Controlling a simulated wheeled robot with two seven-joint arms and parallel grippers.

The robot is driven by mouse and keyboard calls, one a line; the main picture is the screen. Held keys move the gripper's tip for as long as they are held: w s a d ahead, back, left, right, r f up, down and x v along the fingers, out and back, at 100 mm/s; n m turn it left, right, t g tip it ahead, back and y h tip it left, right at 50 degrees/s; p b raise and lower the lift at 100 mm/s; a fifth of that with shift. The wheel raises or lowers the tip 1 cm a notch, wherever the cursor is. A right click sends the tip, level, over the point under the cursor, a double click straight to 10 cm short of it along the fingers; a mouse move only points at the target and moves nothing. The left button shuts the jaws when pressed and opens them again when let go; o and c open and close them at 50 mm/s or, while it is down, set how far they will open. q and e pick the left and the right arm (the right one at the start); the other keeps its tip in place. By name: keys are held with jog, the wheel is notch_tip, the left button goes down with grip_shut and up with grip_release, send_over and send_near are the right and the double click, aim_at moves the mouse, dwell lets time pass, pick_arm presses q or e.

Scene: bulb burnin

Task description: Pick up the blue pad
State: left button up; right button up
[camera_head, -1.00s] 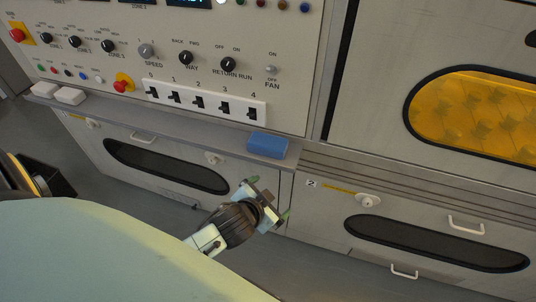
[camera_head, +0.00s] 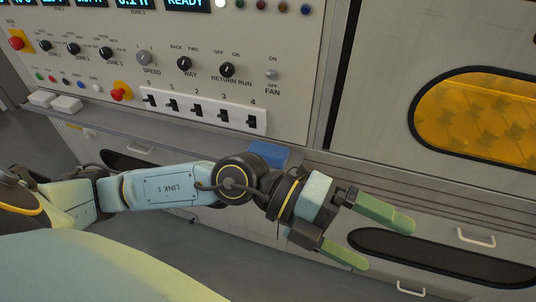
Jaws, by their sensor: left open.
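The blue pad (camera_head: 270,150) lies on the narrow grey ledge (camera_head: 185,133) below the control panel. My left arm's wrist covers the lower part of the pad from view. My left gripper (camera_head: 388,242) is open and empty, its two green fingers pointing right. It is to the right of and lower than the pad in the picture, in front of the lower cabinet, apart from the pad. My right gripper is not in view.
Two white blocks (camera_head: 67,104) sit at the left end of the ledge. The panel (camera_head: 300,60) above carries knobs, a switch row (camera_head: 205,110) and a red button (camera_head: 121,91). Drawer handles (camera_head: 476,238) stick out at the right.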

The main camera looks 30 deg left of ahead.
pick_arm(q)
jog(key=w+a+f+m+y, duration=0.1)
jog(key=w+a+f+y, duration=0.2)
jog(key=a+f+y, duration=0.85)
jog(key=n+t+y+b, duration=0.1)
jog(key=n+t+y, duration=0.15)
jog(key=y, duration=0.35)
send_near(268, 150)
notch_tip(268, 150, down, 6)
jog(key=s, duration=0.3)
jog(key=shift+w+r+t, duration=0.2)
jog(key=shift+w+t, duration=0.05)
jog(key=shift+w, duration=0.55)
jog(key=w, duration=0.2)
jog(key=w+b, duration=0.1)
jog(key=shift+w+a+f, duration=0.15)
jog(key=shift+w+a, duration=0.2)
jog(key=shift+a, duration=0.05)
jog(key=shift+b+x, duration=0.35)
jog(key=shift+x, duration=0.8)
jog(key=shift+f+m, duration=0.2)
jog(key=shift+m, duration=0.05)
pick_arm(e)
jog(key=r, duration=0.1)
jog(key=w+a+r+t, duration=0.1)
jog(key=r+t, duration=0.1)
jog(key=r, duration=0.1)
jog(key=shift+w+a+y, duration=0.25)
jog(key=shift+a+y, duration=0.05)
